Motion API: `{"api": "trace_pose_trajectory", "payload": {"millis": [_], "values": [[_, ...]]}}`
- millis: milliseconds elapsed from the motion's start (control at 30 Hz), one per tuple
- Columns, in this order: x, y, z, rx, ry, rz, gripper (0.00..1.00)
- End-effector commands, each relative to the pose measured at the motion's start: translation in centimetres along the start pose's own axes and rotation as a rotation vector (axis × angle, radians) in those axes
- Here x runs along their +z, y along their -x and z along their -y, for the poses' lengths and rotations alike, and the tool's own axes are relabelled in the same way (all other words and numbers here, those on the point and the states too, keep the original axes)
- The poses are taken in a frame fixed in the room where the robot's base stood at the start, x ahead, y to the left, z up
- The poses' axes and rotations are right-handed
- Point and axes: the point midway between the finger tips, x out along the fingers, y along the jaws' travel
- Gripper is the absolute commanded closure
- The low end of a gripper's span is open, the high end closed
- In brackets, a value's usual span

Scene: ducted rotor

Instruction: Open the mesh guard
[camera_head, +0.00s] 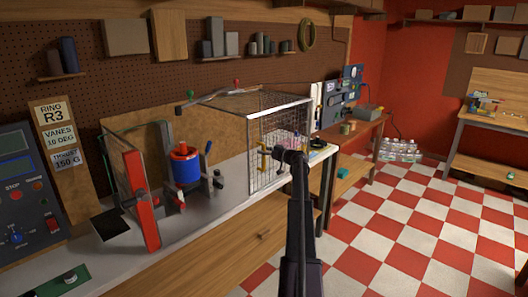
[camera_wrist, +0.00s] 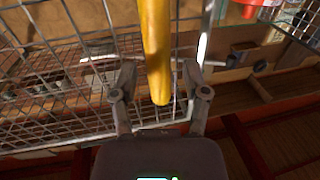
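The mesh guard (camera_head: 283,124) is a wire-mesh panel with a pale metal frame at the right end of the bench. It carries a yellow handle (camera_head: 262,158). My gripper (camera_head: 279,154) is just right of the handle in the head view, and its fingers are hard to make out there. In the wrist view the yellow handle (camera_wrist: 155,40) runs down between the two fingers of my gripper (camera_wrist: 159,68). The fingers are apart, with a gap on each side of the handle. Mesh (camera_wrist: 50,85) fills the left of that view.
A blue and red rotor unit (camera_head: 186,168) stands on the bench (camera_head: 200,225), left of the mesh. A red upright panel (camera_head: 140,195) stands further left. A control panel (camera_head: 15,190) is at the far left. The checkered floor (camera_head: 400,220) to the right is mostly clear.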

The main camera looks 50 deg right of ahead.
Motion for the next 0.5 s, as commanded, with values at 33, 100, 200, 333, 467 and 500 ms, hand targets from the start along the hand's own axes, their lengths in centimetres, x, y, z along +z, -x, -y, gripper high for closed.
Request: {"api": "trace_pose_trajectory", "payload": {"millis": [33,100,200,333,467,500], "values": [[0.0,0.0,0.0,0.0,0.0,0.0,0.4],[0.0,-0.1,0.0,0.0,0.0,-0.001,0.4],[0.0,0.0,0.0,0.0,0.0,-0.001,0.4],[0.0,0.5,0.0,0.0,0.0,-0.001,0.4],[0.0,1.5,0.1,0.001,-0.001,-0.001,0.4],[0.0,1.9,0.1,0.0,-0.001,-0.001,0.4]]}}
